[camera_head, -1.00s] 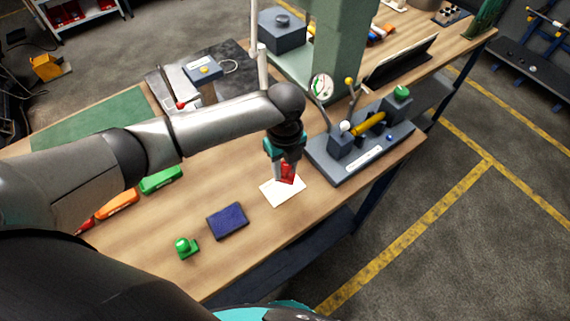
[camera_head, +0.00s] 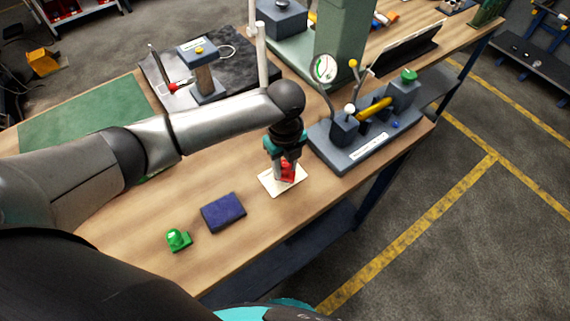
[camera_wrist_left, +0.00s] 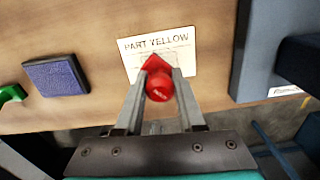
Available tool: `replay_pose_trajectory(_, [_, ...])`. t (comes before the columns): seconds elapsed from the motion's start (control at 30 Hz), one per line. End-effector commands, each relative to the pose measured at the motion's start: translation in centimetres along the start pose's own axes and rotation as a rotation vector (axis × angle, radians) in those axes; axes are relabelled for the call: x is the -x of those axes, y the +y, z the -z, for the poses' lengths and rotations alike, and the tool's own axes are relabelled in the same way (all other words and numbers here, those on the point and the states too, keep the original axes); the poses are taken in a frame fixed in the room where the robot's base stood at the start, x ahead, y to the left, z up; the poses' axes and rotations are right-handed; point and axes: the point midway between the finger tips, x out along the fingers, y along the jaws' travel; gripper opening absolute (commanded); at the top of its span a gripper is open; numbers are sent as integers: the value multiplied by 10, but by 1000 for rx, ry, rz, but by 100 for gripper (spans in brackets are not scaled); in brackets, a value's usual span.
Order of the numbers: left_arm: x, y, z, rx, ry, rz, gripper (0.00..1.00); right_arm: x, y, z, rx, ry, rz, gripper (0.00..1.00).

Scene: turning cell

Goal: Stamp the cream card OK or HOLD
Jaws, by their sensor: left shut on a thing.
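The cream card (camera_head: 269,182) lies flat on the wooden bench. In the left wrist view the card (camera_wrist_left: 182,42) reads "PART YELLOW". My left gripper (camera_head: 287,176) is shut on a red stamp (camera_head: 288,169), seen in the left wrist view (camera_wrist_left: 158,84) between the two fingers. The stamp is upright over the card and covers part of it; whether its base touches the card I cannot tell. A blue ink pad (camera_head: 223,212) lies to the left of the card. A green stamp (camera_head: 178,240) stands left of the pad. My right gripper is out of view.
A grey gauge fixture (camera_head: 366,152) with a dial and a yellow part stands close to the right of the card. A dark plate with a block (camera_head: 205,80) and a green mat (camera_head: 75,115) lie farther back. The bench's front edge is near the card.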

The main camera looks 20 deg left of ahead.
Motion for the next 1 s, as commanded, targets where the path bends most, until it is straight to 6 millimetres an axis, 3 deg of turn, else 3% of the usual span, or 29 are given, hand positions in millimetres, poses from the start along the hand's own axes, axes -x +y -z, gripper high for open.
replay_pose_trajectory(1.0, [-8,0,0,0,0,0,2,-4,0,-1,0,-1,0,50])
